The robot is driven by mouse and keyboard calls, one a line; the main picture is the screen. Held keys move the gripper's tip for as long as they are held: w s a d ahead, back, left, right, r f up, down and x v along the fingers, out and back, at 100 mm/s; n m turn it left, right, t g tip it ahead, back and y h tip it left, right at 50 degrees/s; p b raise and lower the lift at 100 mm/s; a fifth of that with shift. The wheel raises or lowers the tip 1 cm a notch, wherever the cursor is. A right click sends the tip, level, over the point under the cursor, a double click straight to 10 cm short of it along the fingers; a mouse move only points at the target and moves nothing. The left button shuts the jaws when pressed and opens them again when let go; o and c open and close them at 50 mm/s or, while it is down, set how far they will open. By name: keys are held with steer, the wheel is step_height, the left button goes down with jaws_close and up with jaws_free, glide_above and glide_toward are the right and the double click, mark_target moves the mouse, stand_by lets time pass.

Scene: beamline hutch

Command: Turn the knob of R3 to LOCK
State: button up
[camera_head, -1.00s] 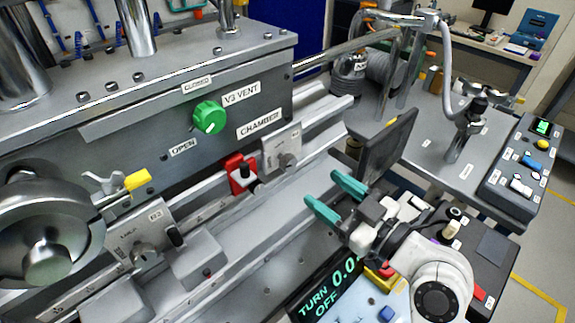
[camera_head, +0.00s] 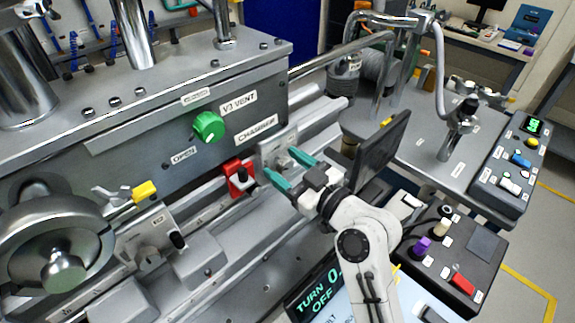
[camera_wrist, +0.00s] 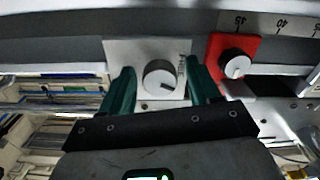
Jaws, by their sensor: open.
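A pale grey plate with a round grey knob sits on the rail below the CHAMBER label (camera_head: 257,131); its own label is unreadable, so I cannot confirm it is R3. In the wrist view the plate (camera_wrist: 118,52) and knob (camera_wrist: 160,79) face me, and a dark mark on the knob points to the lower right. My gripper (camera_head: 279,162) is open, with teal fingers pointing at the plate. In the wrist view the fingers (camera_wrist: 160,70) stand on either side of the knob with gaps. How far the tips reach along it is unclear. In the head view the fingers partly hide the knob.
A red block (camera_head: 232,170) with a black knob sits just left of my fingers; it is at the right in the wrist view (camera_wrist: 215,46). A green V3 VENT knob (camera_head: 209,127) is above left. A dark panel (camera_head: 384,150) stands close to my wrist's right.

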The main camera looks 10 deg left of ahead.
steer(key=c, duration=1)
steer(key=shift+c, duration=0.2)
steer(key=m, duration=0.6)
steer(key=shift+m+p, duration=0.3)
steer(key=shift+p, duration=0.05)
steer(key=m+p, duration=0.1)
steer(key=m, duration=0.2)
steer(key=shift+d+m+p, duration=0.1)
steer(key=shift+m+p, duration=0.55)
steer(key=shift+m, duration=0.95)
steer(key=shift+w, duration=0.1)
